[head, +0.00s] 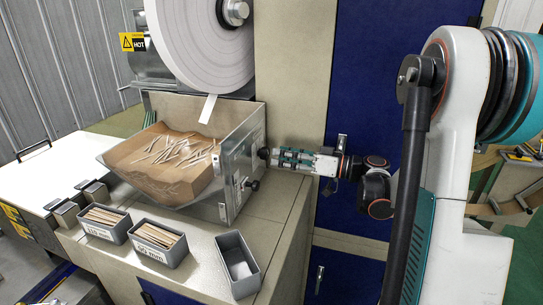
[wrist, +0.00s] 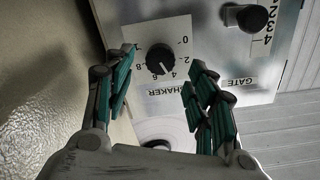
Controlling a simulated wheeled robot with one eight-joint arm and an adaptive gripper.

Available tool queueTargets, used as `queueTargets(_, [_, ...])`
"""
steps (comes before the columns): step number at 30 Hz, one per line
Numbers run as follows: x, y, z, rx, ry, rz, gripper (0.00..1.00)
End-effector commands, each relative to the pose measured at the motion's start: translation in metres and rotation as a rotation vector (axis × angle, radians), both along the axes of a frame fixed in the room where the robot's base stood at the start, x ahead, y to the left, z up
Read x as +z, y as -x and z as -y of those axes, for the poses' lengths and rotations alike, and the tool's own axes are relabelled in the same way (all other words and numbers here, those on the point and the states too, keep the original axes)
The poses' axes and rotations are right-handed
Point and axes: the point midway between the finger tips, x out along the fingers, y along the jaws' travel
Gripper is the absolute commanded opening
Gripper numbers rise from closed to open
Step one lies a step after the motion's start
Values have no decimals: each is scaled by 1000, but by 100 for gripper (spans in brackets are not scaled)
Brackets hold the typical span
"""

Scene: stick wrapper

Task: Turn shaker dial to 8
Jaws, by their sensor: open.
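The shaker dial (wrist: 160,58) is a round black knob on a white plate lettered SHAKER, upside down in the wrist view. Numbers from 0 to 8 stand around it. Its white pointer line faces down and slightly right, near the 4. My gripper (wrist: 160,76) is open, with its green-padded fingers on either side of the dial; I cannot tell whether they touch it. In the head view my gripper (head: 277,158) points left at the side panel of the metal hopper, where a dark knob (head: 263,154) shows at the fingertips.
A black GATE knob (wrist: 252,18) sits at the upper right of the wrist view. The hopper (head: 230,170) holds loose wooden sticks. Two filled grey bins (head: 158,254) and an empty one (head: 238,285) stand in front. A large white paper roll (head: 205,45) hangs above.

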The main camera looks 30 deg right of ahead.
Motion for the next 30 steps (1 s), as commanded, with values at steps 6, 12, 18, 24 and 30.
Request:
queueTargets(6, [0, -21, -21, 2, 0, 0, 51])
queueTargets(12, [0, -29, -27, 0, 0, 0, 51])
queueTargets(18, [0, -29, -27, 0, 0, 0, 51])
queueTargets(24, [0, -29, -27, 0, 0, 0, 17])
queueTargets(30, [0, -29, -27, 0, -1, -1, 7])
